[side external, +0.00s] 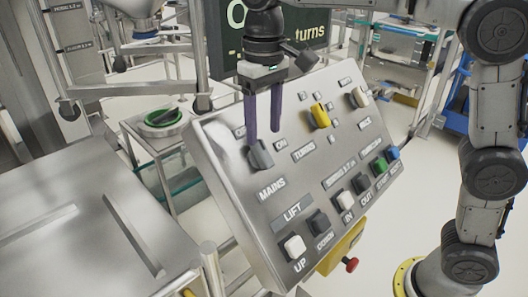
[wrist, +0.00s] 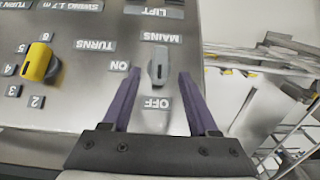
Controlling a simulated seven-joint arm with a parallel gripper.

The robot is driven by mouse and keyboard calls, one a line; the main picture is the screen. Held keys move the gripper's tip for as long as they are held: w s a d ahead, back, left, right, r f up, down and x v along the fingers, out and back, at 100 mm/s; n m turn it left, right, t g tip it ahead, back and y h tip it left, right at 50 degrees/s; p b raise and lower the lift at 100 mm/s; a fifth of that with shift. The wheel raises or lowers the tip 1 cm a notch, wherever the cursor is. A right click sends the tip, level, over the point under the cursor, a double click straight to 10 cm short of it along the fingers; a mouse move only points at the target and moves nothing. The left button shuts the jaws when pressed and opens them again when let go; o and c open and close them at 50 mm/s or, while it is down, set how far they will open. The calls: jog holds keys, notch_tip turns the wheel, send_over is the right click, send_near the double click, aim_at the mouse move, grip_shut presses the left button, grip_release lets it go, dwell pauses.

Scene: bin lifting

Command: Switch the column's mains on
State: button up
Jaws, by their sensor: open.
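The mains switch is a grey rotary knob (side external: 260,155) on the sloping steel panel (side external: 225,150), above the MAINS label. In the wrist view the knob (wrist: 158,66) has its long axis in line with the OFF plate (wrist: 157,103); the ON plate (wrist: 119,66) is to its left. My gripper (side external: 264,136) is open, with two purple fingers pointing down at the panel. In the wrist view my gripper (wrist: 159,74) has one fingertip on each side of the knob, with gaps visible. Whether the tips reach its depth is unclear.
A red button (side external: 351,265) sticks out below right.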

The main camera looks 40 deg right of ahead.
aim_at(264, 149)
notch_tip(264, 149, down, 7)
jog(key=shift+r, duration=0.2)
grip_shut()
dwell(0.4)
